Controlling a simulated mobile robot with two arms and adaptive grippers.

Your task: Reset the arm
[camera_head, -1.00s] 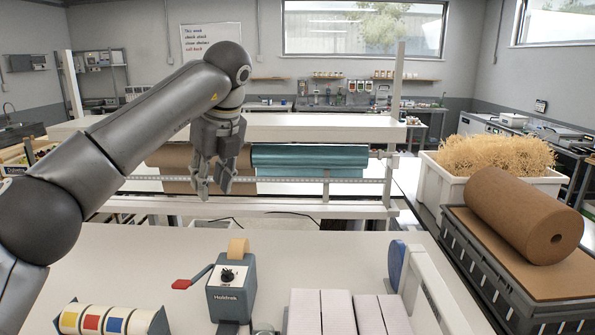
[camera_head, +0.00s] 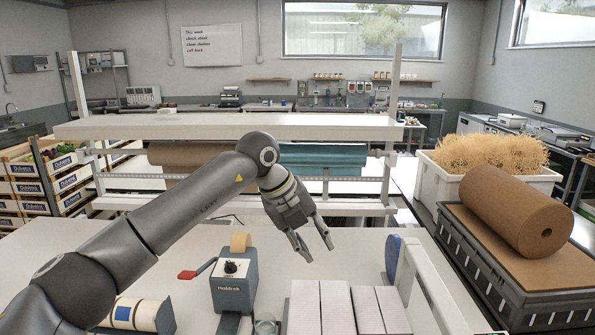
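My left arm reaches in from the lower left over the white worktable (camera_head: 345,262). My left gripper (camera_head: 316,254) hangs above the table, right of the grey tape dispenser (camera_head: 231,287). Its two fingers are apart with nothing between them. It touches nothing that I can see. My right gripper does not show.
A roll of labels (camera_head: 140,314) is partly behind my arm. White card stacks (camera_head: 335,308) lie at the front edge. Behind are a paper rack (camera_head: 230,128) and crates (camera_head: 25,185). A brown roll (camera_head: 515,213) lies on a grey crate (camera_head: 485,283) at right.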

